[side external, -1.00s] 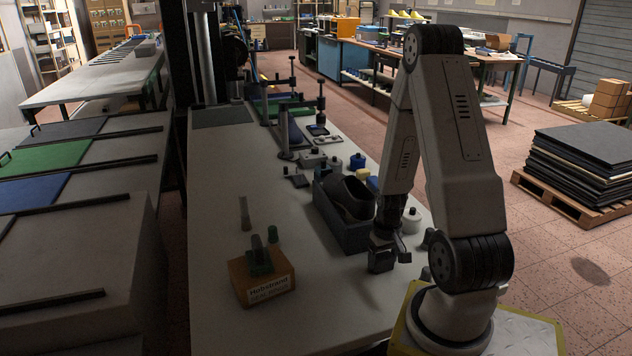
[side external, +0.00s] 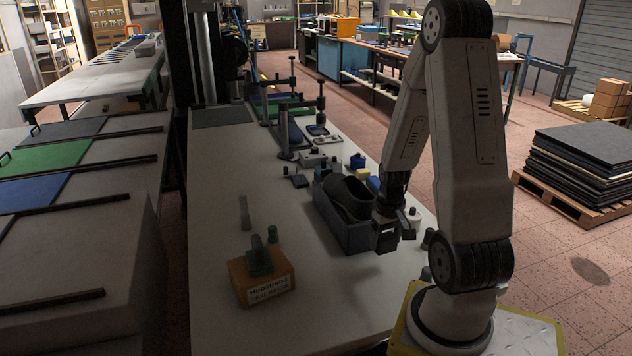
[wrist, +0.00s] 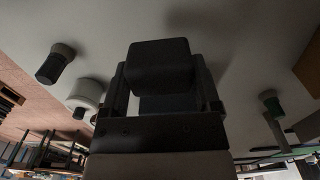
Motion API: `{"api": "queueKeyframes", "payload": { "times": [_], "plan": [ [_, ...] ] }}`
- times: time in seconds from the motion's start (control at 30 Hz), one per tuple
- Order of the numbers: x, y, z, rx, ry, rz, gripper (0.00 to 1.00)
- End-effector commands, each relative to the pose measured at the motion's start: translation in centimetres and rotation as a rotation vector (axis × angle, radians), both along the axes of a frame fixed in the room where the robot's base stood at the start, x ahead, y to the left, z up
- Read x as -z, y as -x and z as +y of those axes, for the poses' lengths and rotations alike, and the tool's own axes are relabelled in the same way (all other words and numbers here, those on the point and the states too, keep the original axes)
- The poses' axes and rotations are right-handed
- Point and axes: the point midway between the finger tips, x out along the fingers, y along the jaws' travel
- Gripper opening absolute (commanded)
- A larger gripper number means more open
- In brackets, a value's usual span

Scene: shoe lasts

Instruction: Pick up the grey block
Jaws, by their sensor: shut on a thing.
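The grey block, dark in this light, is between the two fingers of my gripper (side external: 395,225). The block (side external: 384,241) is off the white table, beside the right front corner of a dark grey box. In the wrist view the block (wrist: 160,66) sits squarely between the fingers of my gripper (wrist: 164,88), one on each side. The gripper is shut on it. The far finger is partly hidden in the side view.
The dark grey box (side external: 343,236) holds a black shoe-like form (side external: 350,196). A white round pot (side external: 413,218) stands close to the right of the gripper. The table (side external: 330,310) is bare in front.

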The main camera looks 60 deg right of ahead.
Motion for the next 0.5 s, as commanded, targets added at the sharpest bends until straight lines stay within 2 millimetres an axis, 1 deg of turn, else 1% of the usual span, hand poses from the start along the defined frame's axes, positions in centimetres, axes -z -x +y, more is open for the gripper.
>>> {"api": "queueKeyframes", "payload": {
  "times": [0.03,0.2,0.33,0.5],
  "plan": [
    [-0.7,0.0,0.0,0.000,0.003,-0.002,0.20],
    [-2.3,0.0,0.0,0.000,0.001,-0.001,0.20],
    [-3.2,0.0,0.0,0.000,0.001,-0.001,0.20],
    [-3.7,0.0,0.0,0.000,-0.001,-0.001,0.20]
  ]
}}
